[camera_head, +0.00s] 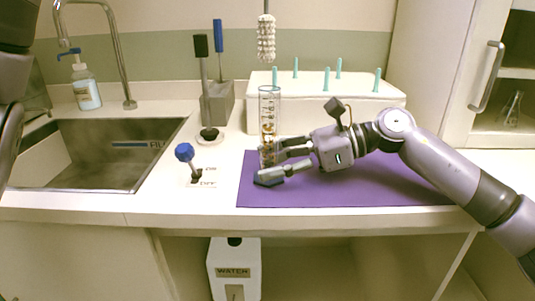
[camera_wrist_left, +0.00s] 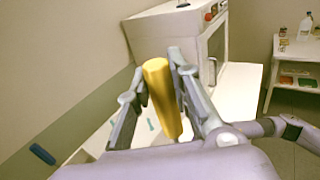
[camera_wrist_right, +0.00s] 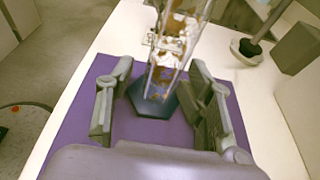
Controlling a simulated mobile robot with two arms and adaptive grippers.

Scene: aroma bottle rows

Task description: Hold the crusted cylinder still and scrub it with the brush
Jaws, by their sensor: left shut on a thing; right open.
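The crusted cylinder (camera_head: 269,107) is clear, graduated and stained brown and white inside. It stands upright on the purple mat (camera_head: 350,190). My right gripper (camera_head: 276,163) is low beside it, open, with the cylinder between its fingers. In the right wrist view the cylinder (camera_wrist_right: 172,55) and its dark blue foot (camera_wrist_right: 150,103) show between the spread fingers. The brush's white bristle head (camera_head: 266,38) points down above the cylinder's mouth, apart from it. My left gripper (camera_wrist_left: 158,85) is shut on a yellow handle (camera_wrist_left: 160,95); in the head view its fingers are out of view.
A white rack with teal pegs (camera_head: 330,105) stands behind the cylinder. A sink (camera_head: 100,150) is at the left. A blue-knobbed lever (camera_head: 185,153) stands left of the mat. A grey block with brushes (camera_head: 216,105) is at the back. The mat's front is clear.

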